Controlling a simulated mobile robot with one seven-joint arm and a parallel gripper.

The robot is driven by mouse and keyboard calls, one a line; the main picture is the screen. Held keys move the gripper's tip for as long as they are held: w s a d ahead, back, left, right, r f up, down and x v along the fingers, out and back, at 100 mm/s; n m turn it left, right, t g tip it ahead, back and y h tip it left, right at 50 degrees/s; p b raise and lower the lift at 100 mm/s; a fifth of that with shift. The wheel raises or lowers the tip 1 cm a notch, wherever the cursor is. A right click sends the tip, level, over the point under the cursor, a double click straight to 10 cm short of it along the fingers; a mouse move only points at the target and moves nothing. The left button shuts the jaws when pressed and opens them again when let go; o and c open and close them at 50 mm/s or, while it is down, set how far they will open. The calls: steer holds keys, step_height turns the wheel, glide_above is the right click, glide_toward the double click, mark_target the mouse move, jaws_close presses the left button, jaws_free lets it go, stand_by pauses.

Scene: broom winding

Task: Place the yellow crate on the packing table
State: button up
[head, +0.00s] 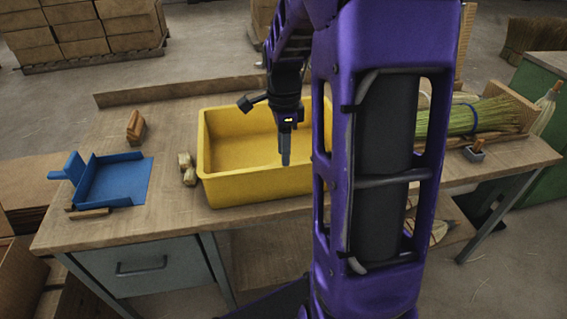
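The yellow crate (238,189) sits upright and looks empty on a wooden-topped table (160,208) with a grey drawer. I cannot tell from its looks whether this is the packing table. My gripper (285,158) points down over the crate, its tip close to the front rim in the picture. The gripper shows nearly edge-on, so its opening and any contact with the rim are unclear. My purple arm hides the crate's right end and part of the table.
A blue dustpan (114,183), a wooden-backed brush (136,127) and small tan blocks (187,169) lie left of the crate. Green broom bristles (465,118) lie at the table's right. Boxes (85,28) stand on a pallet behind. A green cabinet (540,85) stands at right.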

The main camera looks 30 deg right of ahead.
steer(key=shift+r, duration=2.25)
